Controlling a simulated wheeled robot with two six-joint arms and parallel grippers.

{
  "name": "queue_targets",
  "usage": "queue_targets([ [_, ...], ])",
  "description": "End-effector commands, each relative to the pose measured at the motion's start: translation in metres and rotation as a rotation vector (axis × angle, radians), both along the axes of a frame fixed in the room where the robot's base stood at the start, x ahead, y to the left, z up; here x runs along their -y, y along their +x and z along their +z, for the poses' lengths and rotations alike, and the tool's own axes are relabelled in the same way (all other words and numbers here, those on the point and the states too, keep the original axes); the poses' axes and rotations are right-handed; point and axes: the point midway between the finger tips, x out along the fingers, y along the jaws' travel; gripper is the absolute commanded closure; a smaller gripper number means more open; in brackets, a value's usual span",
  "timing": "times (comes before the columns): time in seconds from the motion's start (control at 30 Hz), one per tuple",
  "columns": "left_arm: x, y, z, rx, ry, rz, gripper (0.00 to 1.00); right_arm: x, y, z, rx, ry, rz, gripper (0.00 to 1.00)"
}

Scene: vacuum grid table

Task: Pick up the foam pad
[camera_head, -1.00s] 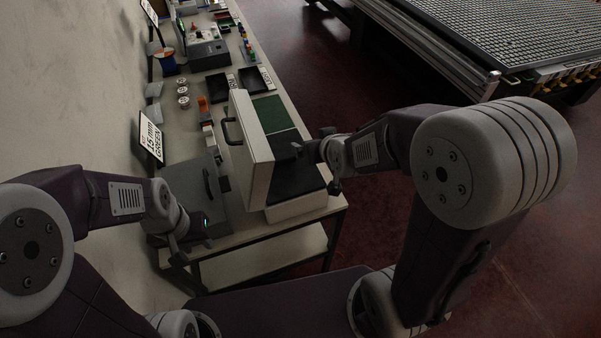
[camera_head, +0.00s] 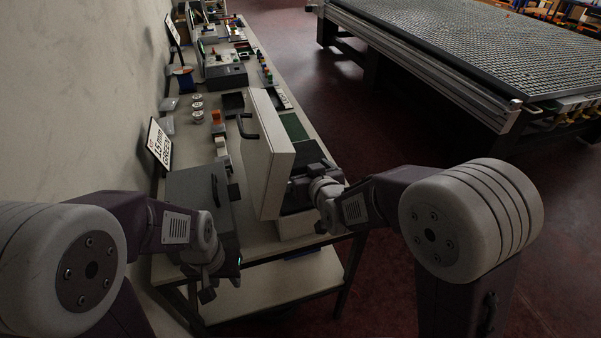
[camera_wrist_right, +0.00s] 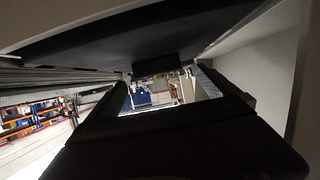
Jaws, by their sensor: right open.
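An open pale case stands at the near end of the bench, its lid (camera_head: 280,150) upright. A green panel (camera_head: 293,127) and a dark pad-like surface (camera_head: 307,153) show beside it; I cannot tell which is the foam pad. My right gripper (camera_head: 304,203) is open at the case's right side, low by the lid; the lid and wrist partly hide it. In the right wrist view its dark fingers (camera_wrist_right: 170,90) are apart, below a broad dark panel (camera_wrist_right: 140,32) with pale edges. My left gripper (camera_head: 222,279) hangs at the bench's near left edge, its jaw gap unclear.
A grey case (camera_head: 199,190) with a handle lies left of the lid. A sign (camera_head: 159,143) leans by the wall. Several small items and equipment line the bench behind. A large grid table (camera_head: 450,50) stands at the back right, with open floor between.

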Motion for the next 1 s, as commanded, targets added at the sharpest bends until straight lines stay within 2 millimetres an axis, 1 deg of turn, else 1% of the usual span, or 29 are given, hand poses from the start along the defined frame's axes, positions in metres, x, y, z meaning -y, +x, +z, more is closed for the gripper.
queue_targets([
  [0.07, 0.000, 0.000, 0.000, 0.000, 0.000, 0.000, 0.64, -0.001, 0.006, -0.003, -0.001, -0.001, -0.001, 0.02],
  [0.2, 0.000, 0.000, 0.003, 0.000, 0.000, 0.000, 0.64, -0.005, 0.029, -0.013, -0.002, 0.000, -0.002, 0.02],
  [0.3, 0.000, 0.000, 0.003, 0.000, 0.000, 0.000, 0.64, -0.010, 0.042, -0.018, -0.001, -0.001, -0.001, 0.02],
  [0.4, 0.000, 0.000, 0.003, 0.000, 0.000, 0.000, 0.64, -0.012, 0.046, -0.021, 0.000, 0.000, 0.000, 0.02],
  [0.57, 0.000, 0.000, 0.003, 0.000, 0.000, 0.000, 0.64, -0.012, 0.046, -0.020, 0.000, 0.000, 0.000, 0.02],
  [0.67, 0.000, 0.000, 0.003, 0.000, 0.000, 0.000, 0.64, -0.012, 0.046, -0.020, 0.000, 0.000, -0.001, 0.27],
  [0.7, 0.000, 0.000, 0.003, 0.000, 0.000, 0.000, 0.64, -0.012, 0.046, -0.020, 0.000, 0.000, -0.001, 0.38],
  [0.77, 0.000, 0.000, 0.003, 0.000, 0.000, 0.000, 0.64, -0.012, 0.046, -0.020, 0.000, 0.000, -0.001, 0.55],
  [0.8, 0.000, 0.000, 0.003, 0.000, 0.000, 0.000, 0.64, -0.012, 0.046, -0.020, 0.000, 0.000, -0.001, 0.66],
  [1.0, 0.000, 0.000, 0.003, 0.000, 0.000, 0.000, 0.64, -0.011, 0.046, -0.020, 0.000, 0.000, -0.001, 0.67],
])
